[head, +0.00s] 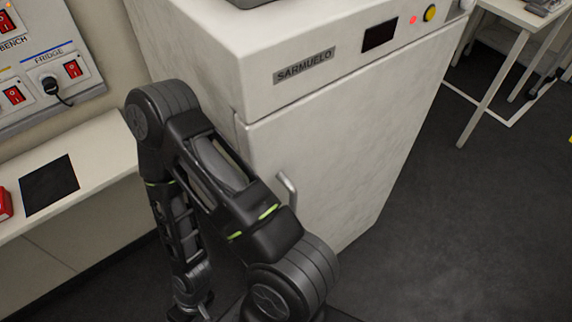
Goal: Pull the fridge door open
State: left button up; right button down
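The fridge is a tall white cabinet with a SARMUELO label (304,67) on its upper panel. Its white door (345,135) lies below that panel and looks flush with the body, as far as it shows. A grey bar handle (288,188) is near the door's left side, its lower part hidden behind my arm. One dark arm, which looks like my left, crosses in front of the fridge's left side. Its gripper (190,312) is low at the bottom edge, partly cut off, left of and well apart from the handle. My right gripper is out of view.
A white bench (100,170) with a black mat (49,185) and a red object (4,204) stands at left. A switch panel (60,70) is on the wall. A white table (510,15) stands at top right. Dark floor (465,220) is clear at right.

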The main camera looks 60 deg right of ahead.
aim_at(335, 155)
jog(key=i+j+z, duration=0.1)
jog(key=j+z, duration=0.7)
jog(key=z, duration=0.15)
jog(key=l+z, duration=0.1)
jog(key=z, duration=0.85)
jog(key=i+l+z, duration=0.15)
jog(key=l+z, duration=0.15)
jog(key=z, duration=0.15)
jog(key=i+l+z, duration=0.2)
jog(key=z, duration=0.2)
jog(key=k+l, duration=0.15)
jog(key=l, duration=0.2)
jog(key=k+l, duration=0.1)
jog(key=l, duration=0.3)
jog(key=k+l, duration=0.15)
jog(key=l, duration=0.2)
jog(key=k+l, duration=0.1)
jog(key=l, duration=0.25)
jog(key=k+l, duration=0.15)
jog(key=l, duration=0.25)
jog(key=u, duration=0.05)
